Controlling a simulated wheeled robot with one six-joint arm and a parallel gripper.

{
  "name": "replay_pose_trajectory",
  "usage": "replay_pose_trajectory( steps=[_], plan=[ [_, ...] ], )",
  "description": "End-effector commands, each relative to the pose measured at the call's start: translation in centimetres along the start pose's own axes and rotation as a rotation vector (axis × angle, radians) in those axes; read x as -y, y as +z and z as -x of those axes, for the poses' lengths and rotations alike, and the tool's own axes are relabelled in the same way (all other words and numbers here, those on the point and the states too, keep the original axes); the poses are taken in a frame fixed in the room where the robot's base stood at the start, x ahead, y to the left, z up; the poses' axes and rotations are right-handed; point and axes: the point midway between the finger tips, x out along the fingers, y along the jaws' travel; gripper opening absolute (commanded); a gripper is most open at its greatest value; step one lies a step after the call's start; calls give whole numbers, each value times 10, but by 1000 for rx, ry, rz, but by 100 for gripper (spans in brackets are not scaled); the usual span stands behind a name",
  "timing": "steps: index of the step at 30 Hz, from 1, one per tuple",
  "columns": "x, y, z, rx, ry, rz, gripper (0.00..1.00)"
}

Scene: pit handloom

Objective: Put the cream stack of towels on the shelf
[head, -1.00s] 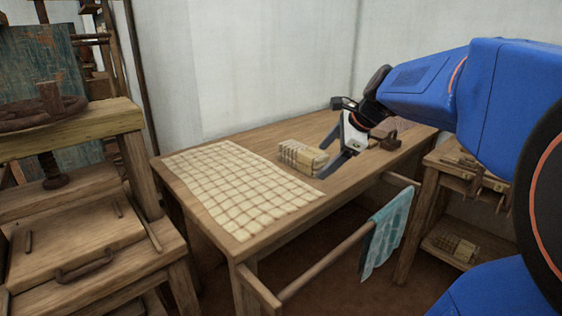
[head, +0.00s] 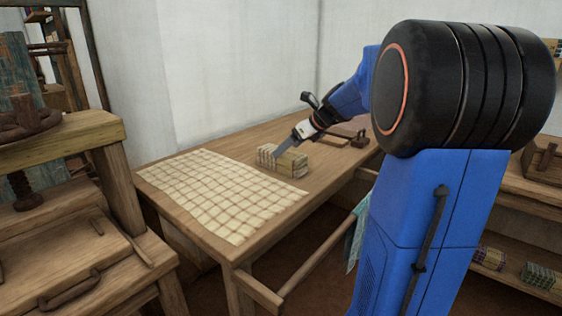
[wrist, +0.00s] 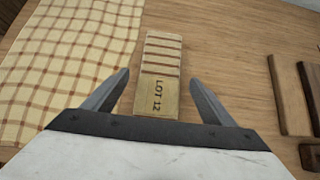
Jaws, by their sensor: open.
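The cream stack of towels (head: 292,165) lies on the wooden table, beside the right edge of a checked cloth. In the wrist view the stack (wrist: 162,58) has brown stripes and a band reading "LOT 12". My gripper (head: 281,151) is open at the stack. In the wrist view its two fingers (wrist: 160,77) stand one on each side of the stack's near end, with gaps on both sides. My arm hides part of this rack.
The checked cream cloth (head: 215,192) covers the left part of the table (head: 325,176). Dark wooden pieces (wrist: 290,95) lie to the right of my gripper. A teal cloth (head: 355,238) hangs at the table's front, mostly hidden by my arm. Loom woodwork (head: 75,225) stands at left.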

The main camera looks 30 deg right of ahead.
Motion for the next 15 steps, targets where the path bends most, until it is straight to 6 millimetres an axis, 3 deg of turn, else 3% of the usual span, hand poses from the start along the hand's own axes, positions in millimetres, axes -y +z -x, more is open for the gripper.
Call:
replay_pose_trajectory(
  steps=[6, 15],
  plan=[
    [0, 0, -30, -1, 2, 0, 78],
    [-1, 1, -45, -1, 1, 2, 78]
  ],
)
